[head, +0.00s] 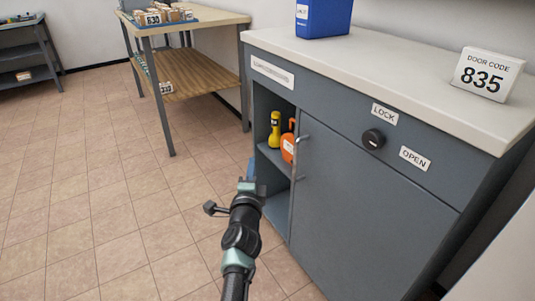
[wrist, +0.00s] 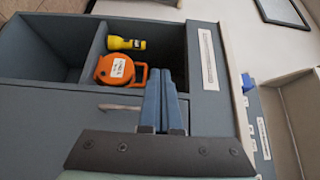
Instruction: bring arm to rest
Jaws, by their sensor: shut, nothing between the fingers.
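In the head view my arm reaches up from the bottom edge, and my gripper is at its far end, beside the open left part of the grey cabinet (head: 355,215). In the wrist view my gripper (wrist: 165,72) has its two blue fingers together, with nothing held. The fingers point toward the cabinet's open shelves, close to an orange round item (wrist: 113,68) with a white label. I cannot tell how far the fingertips are from it.
The cabinet front has a door with a handle (head: 303,138) and a black knob (head: 373,139) between LOCK and OPEN labels. A blue bin (head: 323,18) and a DOOR CODE 835 sign (head: 486,75) stand on top. A wooden table (head: 190,83) stands behind. The tiled floor (head: 95,200) at left is clear.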

